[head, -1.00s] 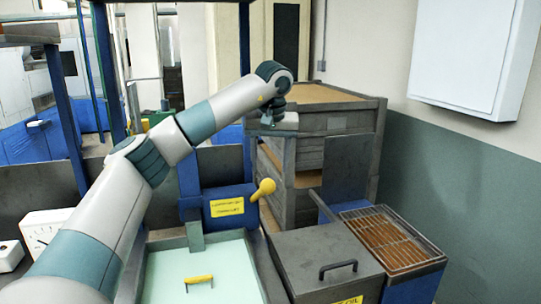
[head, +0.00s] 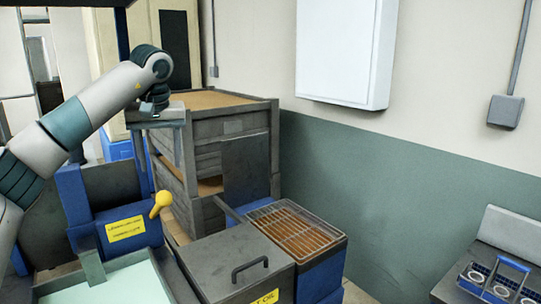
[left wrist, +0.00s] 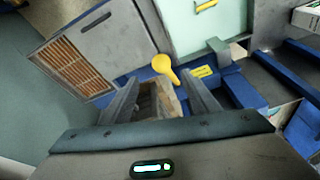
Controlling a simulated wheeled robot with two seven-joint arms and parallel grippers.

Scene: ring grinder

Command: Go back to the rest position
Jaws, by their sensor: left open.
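My left arm comes in from the left in the head view. Its gripper (head: 162,142) points down in front of the stacked wooden crates (head: 235,130), above and behind the yellow-knobbed lever (head: 160,203). In the left wrist view the two fingers (left wrist: 162,100) stand apart with nothing held between them. The yellow knob (left wrist: 164,68) shows beyond the fingers there, and part of a crate shows in the gap. My right gripper is in neither view.
A grey lidded box (head: 240,262) with a black handle and a wire-grid tray (head: 295,232) stand below the crates. A pale green basin (head: 125,288) lies front left. A blue-handled carrier with rings (head: 497,285) stands at the far right. Floor shows between.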

